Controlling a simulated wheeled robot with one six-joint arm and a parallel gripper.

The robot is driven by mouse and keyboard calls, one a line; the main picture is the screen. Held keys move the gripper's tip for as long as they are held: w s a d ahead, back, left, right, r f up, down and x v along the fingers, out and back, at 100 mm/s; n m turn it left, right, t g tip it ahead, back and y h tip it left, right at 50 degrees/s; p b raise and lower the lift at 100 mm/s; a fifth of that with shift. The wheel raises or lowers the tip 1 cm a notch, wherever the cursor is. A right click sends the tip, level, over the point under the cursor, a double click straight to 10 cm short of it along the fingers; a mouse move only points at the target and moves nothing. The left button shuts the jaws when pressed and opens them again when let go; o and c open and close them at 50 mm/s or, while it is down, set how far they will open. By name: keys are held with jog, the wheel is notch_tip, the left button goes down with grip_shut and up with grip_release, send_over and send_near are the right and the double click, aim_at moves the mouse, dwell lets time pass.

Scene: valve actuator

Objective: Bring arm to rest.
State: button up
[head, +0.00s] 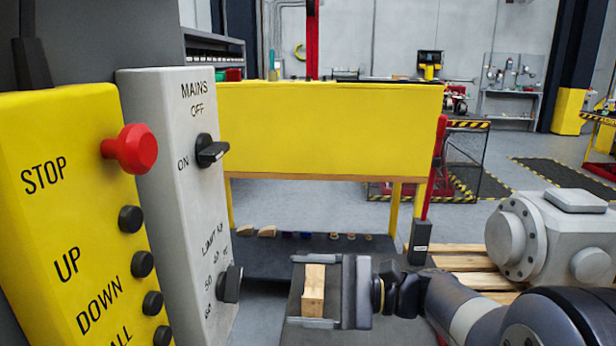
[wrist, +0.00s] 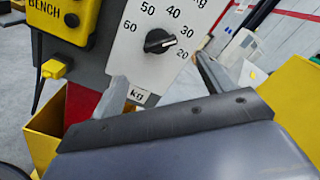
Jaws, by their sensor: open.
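My gripper (head: 292,290) is at the lower middle of the head view, its two fingers pointing left and spread apart. A pale wooden block (head: 313,291) shows between the fingers in the head view. The wrist view shows no block between the fingers, so it seems to lie beyond them. In the wrist view my open gripper (wrist: 164,84) faces the grey panel (wrist: 128,50) with its kg scale and black knob (wrist: 159,41). In the head view this grey panel (head: 165,200) stands left of the gripper, with a gap between.
A yellow box (head: 75,215) with a red stop button (head: 131,149) stands at far left. A yellow-fronted bench (head: 330,125) stands behind. A grey valve body (head: 550,235) sits on a wooden pallet (head: 460,262) at right. Floor beyond is partly free.

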aim_at(239, 288)
jog(key=a+n+b, duration=1)
jog(key=n, duration=0.1)
jog(key=shift+w+a+f+b, duration=0.1)
jog(key=shift+w+a+b, duration=0.15)
jog(key=shift+b, duration=0.15)
jog(key=n+b, duration=0.3)
jog(key=n, duration=0.2)
jog(key=shift+s, duration=0.1)
jog(key=n+b, duration=0.1)
jog(key=n, duration=0.1)
jog(key=n+b, duration=0.1)
jog(key=n, duration=0.2)
jog(key=shift+s+r, duration=0.1)
jog(key=shift+r, duration=0.1)
jog(key=shift+d, duration=0.1)
dwell(0.3)
